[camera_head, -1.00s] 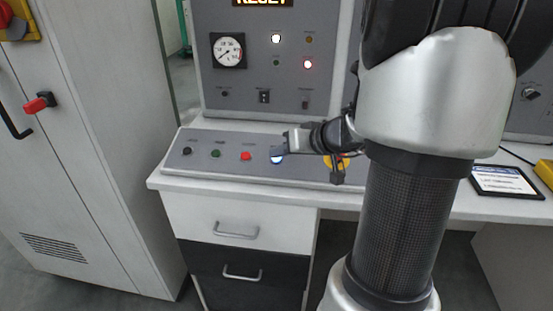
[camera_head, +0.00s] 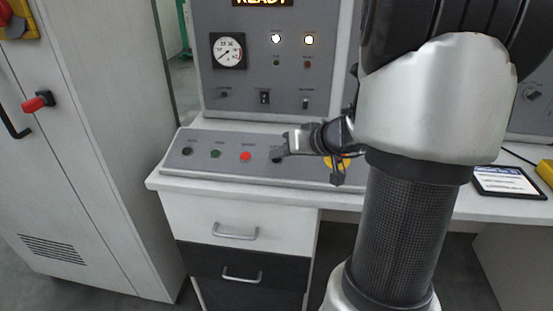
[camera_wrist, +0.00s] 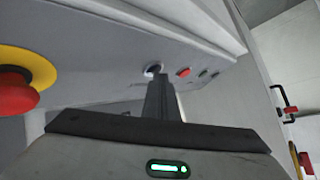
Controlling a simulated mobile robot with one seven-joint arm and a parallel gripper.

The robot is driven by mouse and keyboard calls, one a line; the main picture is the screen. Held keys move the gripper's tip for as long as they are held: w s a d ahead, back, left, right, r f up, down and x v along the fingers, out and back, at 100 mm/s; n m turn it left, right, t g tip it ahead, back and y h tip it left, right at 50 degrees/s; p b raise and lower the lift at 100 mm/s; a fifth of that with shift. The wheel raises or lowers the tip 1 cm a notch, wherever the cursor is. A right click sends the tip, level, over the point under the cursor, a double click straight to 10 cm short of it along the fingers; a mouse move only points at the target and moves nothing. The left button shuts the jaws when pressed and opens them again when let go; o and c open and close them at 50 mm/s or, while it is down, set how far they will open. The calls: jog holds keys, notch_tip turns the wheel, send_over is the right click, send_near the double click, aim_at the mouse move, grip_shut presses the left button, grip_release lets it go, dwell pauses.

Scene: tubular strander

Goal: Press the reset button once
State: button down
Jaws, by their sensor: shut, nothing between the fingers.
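The reset button (camera_head: 276,157) is the round button right of the red one on the sloped control panel (camera_head: 175,165). It looks dark in the head view and is partly hidden by my gripper (camera_head: 284,147). In the wrist view the reset button (camera_wrist: 152,69) shows a pale ring just beyond the fingertips of my gripper (camera_wrist: 158,84). The fingers are shut and empty, and their tips are at or very near the button; I cannot tell whether they touch it. The display (camera_head: 263,3) reads READY.
The red button (camera_head: 246,156), a green button (camera_head: 215,154) and a black button (camera_head: 187,151) lie to the left. A red mushroom button on a yellow base (camera_wrist: 18,92) is close beside my gripper. A tablet (camera_head: 505,181) lies on the desk at right.

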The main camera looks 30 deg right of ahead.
aim_at(280, 171)
jog(key=shift+s+a+r, duration=0.15)
jog(key=shift+s+r, duration=0.05)
jog(key=shift+r, duration=0.55)
jog(key=r, duration=0.1)
jog(key=r+p, duration=0.1)
jog(key=r, duration=0.1)
jog(key=s+r+p, duration=0.1)
jog(key=shift+a+r, duration=0.4)
dwell(0.7)
